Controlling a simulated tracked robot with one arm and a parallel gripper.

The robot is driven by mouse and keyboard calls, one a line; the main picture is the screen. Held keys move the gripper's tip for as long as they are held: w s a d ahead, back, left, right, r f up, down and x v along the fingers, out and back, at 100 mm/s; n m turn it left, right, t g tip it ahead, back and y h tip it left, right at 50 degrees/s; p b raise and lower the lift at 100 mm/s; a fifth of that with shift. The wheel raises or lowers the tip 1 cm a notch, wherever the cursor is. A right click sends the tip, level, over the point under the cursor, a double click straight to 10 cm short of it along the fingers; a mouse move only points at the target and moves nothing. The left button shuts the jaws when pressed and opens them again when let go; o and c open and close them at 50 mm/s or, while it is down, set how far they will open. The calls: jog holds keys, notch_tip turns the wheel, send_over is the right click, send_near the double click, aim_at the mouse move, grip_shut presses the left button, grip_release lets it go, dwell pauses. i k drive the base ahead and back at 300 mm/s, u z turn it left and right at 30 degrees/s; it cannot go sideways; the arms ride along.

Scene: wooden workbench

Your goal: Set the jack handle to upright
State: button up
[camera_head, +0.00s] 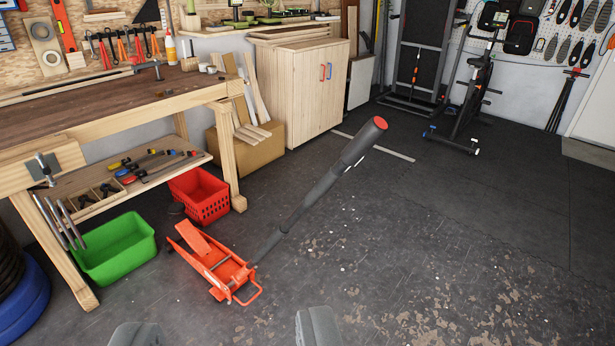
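The jack (214,264) is a low red-orange floor jack on the dark floor, left of the middle. Its handle (322,190) is a long dark grey tube with a red end cap. The handle leans away from the jack, slanting up to the right, and is not upright. My gripper (227,331) shows as two grey fingertips at the bottom edge, wide apart, with nothing between them. It is apart from the jack and the handle, which lie beyond it in the picture.
A wooden workbench (120,114) stands at the left, with a green bin (117,250) and a red basket (199,197) by its lower shelf. A wooden cabinet (307,92) stands behind. Exercise equipment (468,98) is at the back right. The floor at the right is clear.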

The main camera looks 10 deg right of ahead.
aim_at(336, 170)
jog(key=i, duration=1.1)
jog(key=z, duration=0.4)
